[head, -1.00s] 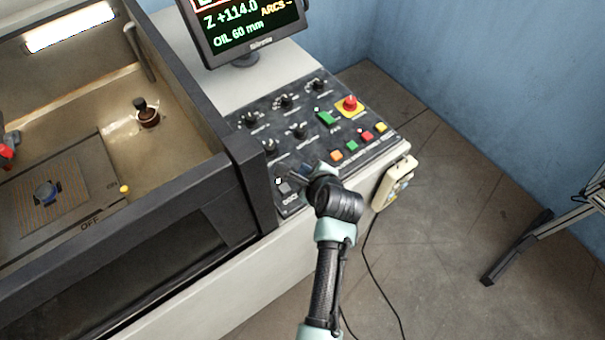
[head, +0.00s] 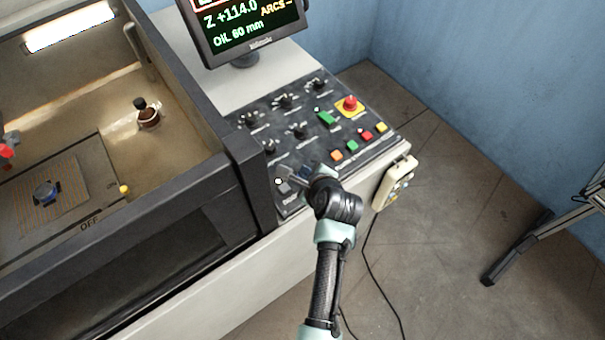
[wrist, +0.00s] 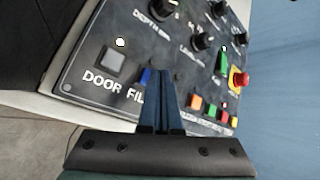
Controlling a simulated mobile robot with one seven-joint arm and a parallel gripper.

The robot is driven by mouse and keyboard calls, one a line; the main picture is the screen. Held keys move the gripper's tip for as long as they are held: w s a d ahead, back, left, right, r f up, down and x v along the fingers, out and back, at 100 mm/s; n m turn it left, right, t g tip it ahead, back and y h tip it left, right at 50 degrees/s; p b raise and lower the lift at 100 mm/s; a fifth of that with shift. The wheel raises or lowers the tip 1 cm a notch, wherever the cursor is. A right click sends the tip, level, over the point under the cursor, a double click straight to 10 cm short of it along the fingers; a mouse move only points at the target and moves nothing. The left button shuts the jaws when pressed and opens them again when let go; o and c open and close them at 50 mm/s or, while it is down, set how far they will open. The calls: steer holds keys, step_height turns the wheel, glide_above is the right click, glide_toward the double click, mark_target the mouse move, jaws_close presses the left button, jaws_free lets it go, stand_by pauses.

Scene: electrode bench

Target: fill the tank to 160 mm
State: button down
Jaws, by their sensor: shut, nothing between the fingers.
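The tank (head: 185,150) is the open-topped basin at the left, with a tan inner wall. The monitor (head: 245,28) reads "Z +114.0" and "OIL 60 mm". The control panel (head: 310,140) lies right of the tank. In the wrist view, a grey button (wrist: 113,61) is labelled DOOR, and a blue button (wrist: 146,77) beside it has a label starting "FIL", the rest hidden by my fingers. My gripper (wrist: 163,74) is shut and empty, its fingertips over the panel just right of the blue button. I cannot tell whether they touch the panel.
The panel also has black knobs (head: 285,101), a green switch (head: 326,118), a red emergency stop (head: 350,104) and small coloured buttons (head: 352,146). A pendant (head: 395,185) hangs on the panel's right side.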

steer(key=shift+f, duration=0.5)
steer(key=shift+r, duration=0.1)
stand_by(0.5)
steer(key=shift+r+p, duration=0.8)
steer(key=shift+p, duration=0.05)
steer(key=shift+r, duration=0.1)
step_height(320, 180, up, 5)
steer(key=p, duration=0.5)
steer(key=shift+s+d, duration=0.1)
stand_by(0.4)
